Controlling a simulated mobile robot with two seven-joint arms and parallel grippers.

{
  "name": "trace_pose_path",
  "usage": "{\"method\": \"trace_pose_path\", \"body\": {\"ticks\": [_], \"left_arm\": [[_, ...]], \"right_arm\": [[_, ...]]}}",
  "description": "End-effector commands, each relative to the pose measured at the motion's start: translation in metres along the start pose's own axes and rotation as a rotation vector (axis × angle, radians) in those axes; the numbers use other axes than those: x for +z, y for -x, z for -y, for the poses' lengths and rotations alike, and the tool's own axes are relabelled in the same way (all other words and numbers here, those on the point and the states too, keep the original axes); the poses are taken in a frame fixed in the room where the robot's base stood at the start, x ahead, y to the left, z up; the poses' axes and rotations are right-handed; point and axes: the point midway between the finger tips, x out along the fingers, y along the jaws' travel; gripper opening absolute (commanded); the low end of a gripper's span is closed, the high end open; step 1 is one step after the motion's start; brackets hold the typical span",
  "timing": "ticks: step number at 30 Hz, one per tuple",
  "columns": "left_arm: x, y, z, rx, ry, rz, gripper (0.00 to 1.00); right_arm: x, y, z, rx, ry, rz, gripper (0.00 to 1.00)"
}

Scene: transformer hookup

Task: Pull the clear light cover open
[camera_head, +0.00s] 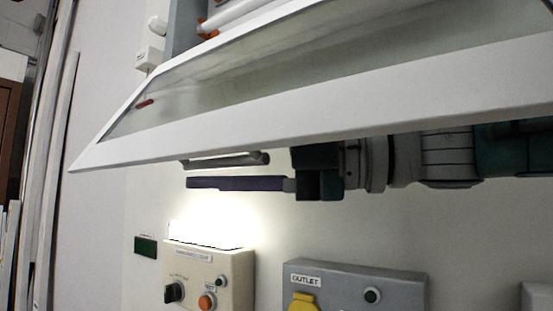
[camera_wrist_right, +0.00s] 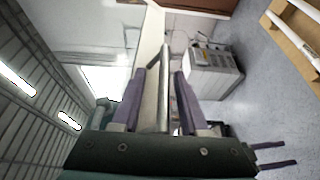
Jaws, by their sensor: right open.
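The clear light cover (camera_head: 300,65) is a see-through panel in a white frame. It is swung out and tilted across the top of the head view. A grey bar handle (camera_head: 228,160) shows just below the frame's lower edge. My right gripper (camera_head: 192,182) reaches in from the right under the cover, one purple finger showing just below the handle. In the right wrist view the two purple fingers (camera_wrist_right: 160,76) stand apart, with the grey handle (camera_wrist_right: 163,95) running between them. Whether either finger touches it I cannot tell. My left gripper is not in view.
A cream control box (camera_head: 208,275) with a knob and an orange button is on the wall below. A grey outlet box (camera_head: 355,288) with a yellow part is right of it. In the right wrist view a white cabinet (camera_wrist_right: 212,72) stands on the floor.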

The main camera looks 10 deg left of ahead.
Motion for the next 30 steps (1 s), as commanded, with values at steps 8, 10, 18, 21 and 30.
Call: {"method": "trace_pose_path", "body": {"ticks": [8, 10, 18, 21, 30], "left_arm": [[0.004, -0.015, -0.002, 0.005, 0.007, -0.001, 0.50], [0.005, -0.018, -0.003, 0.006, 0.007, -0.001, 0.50], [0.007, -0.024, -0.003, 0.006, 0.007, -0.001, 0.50], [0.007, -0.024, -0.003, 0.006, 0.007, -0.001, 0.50], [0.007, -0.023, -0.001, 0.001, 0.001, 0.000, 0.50]], "right_arm": [[0.001, 0.049, 0.003, -0.001, 0.002, 0.005, 0.45], [0.001, 0.063, 0.003, 0.000, 0.001, 0.005, 0.45], [0.000, 0.095, 0.002, -0.002, 0.001, 0.001, 0.45], [-0.001, 0.097, 0.001, -0.002, 0.000, -0.001, 0.45], [0.000, 0.097, 0.001, -0.002, 0.000, 0.000, 0.45]]}}
